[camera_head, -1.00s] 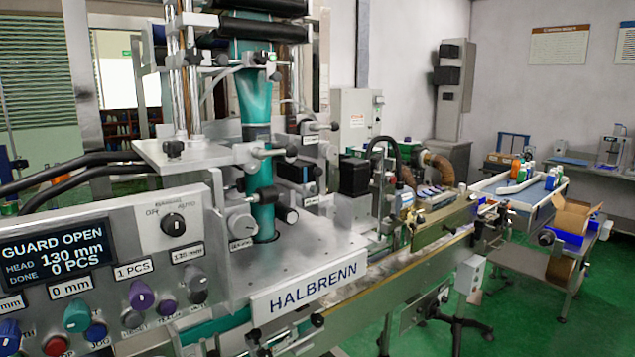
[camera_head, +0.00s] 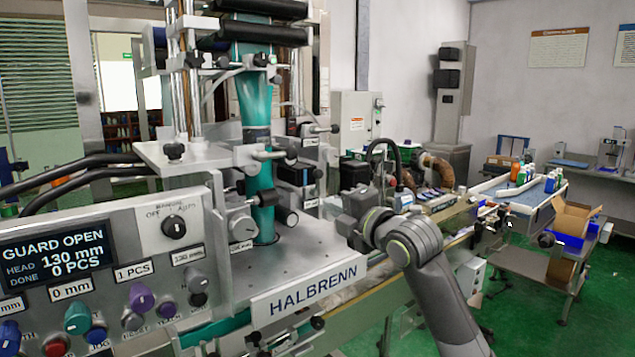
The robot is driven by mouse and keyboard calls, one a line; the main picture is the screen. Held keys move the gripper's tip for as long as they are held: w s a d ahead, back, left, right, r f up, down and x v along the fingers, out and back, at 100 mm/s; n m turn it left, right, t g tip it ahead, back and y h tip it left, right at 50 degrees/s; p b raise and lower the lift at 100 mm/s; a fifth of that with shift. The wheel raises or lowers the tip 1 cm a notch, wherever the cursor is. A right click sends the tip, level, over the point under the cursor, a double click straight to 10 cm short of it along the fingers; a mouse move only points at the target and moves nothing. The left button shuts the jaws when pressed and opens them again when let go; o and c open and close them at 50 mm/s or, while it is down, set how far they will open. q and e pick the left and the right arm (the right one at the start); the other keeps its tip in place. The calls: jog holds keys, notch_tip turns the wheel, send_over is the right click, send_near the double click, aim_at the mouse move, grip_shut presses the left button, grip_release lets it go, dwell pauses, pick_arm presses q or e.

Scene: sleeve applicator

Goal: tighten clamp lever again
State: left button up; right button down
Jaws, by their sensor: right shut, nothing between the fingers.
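The machine carries several small levers with black knobs. One clamp-like lever (camera_head: 272,155) is on the sleeve head beside the teal sleeve (camera_head: 259,100), and another lever (camera_head: 318,129) sits behind it to the right. I cannot tell which is the task's clamp lever. My right arm comes in from the lower right, and my right gripper (camera_head: 347,227) points left over the right end of the metal plate (camera_head: 300,248). It is shut and empty, to the right of the head and apart from these levers. My left gripper is not in view.
The control panel (camera_head: 107,235) reads "GUARD OPEN", head 130 mm, done 0 pcs. The HALBRENN plate (camera_head: 313,289) edges the machine's front. A conveyor (camera_head: 440,212) runs back right towards a cardboard box (camera_head: 575,220). Black hoses (camera_head: 85,165) arch at left.

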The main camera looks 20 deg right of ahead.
aim_at(317, 183)
jog(key=shift+r, duration=0.6)
jog(key=shift+w, duration=0.15)
jog(key=w+p, duration=0.5)
jog(key=w, duration=0.6)
jog(key=shift+w+d+r+p, duration=0.2)
jog(key=shift+d+r+p, duration=0.05)
jog(key=shift+r+p, duration=0.15)
jog(key=shift+a, duration=0.1)
